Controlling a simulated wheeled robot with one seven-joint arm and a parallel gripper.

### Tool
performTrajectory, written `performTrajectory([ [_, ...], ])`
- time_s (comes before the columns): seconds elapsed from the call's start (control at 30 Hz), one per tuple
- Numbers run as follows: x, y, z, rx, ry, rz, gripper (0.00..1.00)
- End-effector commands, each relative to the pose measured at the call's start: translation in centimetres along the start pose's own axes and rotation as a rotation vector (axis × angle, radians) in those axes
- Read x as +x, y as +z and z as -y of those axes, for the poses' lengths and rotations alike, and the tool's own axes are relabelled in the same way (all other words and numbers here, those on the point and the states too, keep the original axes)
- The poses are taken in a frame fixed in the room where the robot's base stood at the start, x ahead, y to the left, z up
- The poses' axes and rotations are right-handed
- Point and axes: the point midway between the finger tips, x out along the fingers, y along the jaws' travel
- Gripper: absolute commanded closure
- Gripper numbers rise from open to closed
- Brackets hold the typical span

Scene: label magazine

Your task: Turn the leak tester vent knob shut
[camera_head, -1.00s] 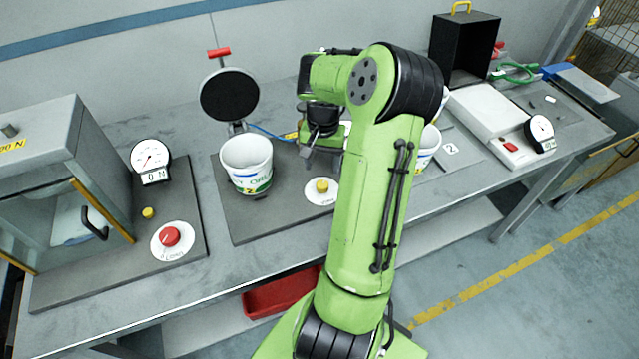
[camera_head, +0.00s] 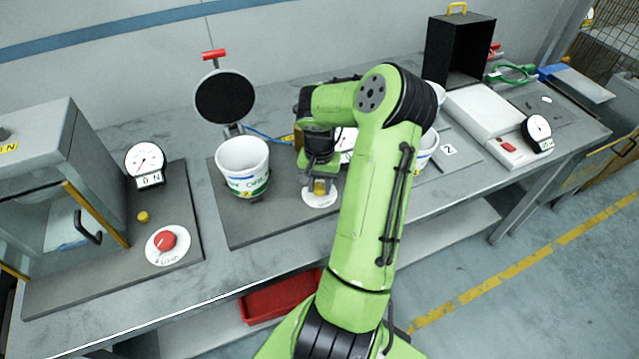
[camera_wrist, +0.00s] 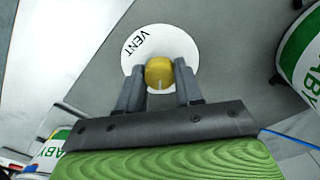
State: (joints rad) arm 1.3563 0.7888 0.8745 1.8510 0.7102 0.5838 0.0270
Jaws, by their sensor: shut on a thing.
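The leak tester's yellow vent knob (camera_wrist: 159,72) stands on a round white plate (camera_wrist: 182,47) marked VENT in the wrist view. In the head view the knob (camera_head: 320,187) shows just under my gripper, on its white plate (camera_head: 318,200). My gripper (camera_wrist: 160,78) has a finger on each side of the knob and is shut on it. A pale line shows on the knob's side toward my gripper. The leak tester's dark base plate (camera_head: 240,228) carries a white tub (camera_head: 243,165) left of my gripper. A round black lid (camera_head: 226,98) with a red handle stands raised behind the tub.
Left on the bench are a red knob (camera_head: 164,240), a dial gauge (camera_head: 145,162) and a grey cabinet (camera_head: 40,150). Right of my arm are another tub (camera_head: 427,148), a white device (camera_head: 490,125) and a black box (camera_head: 458,55). A red bin (camera_head: 280,297) sits below.

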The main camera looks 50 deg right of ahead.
Motion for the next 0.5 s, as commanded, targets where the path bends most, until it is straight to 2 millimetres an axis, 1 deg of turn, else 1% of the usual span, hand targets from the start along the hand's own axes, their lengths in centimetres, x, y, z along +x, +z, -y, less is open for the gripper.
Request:
performTrajectory([
  [0.27,-0.05,-0.01,-0.03,-0.019,0.001,0.0,0.95],
  [0.5,-0.13,-0.03,0.0,-0.127,0.002,-0.002,0.95],
])
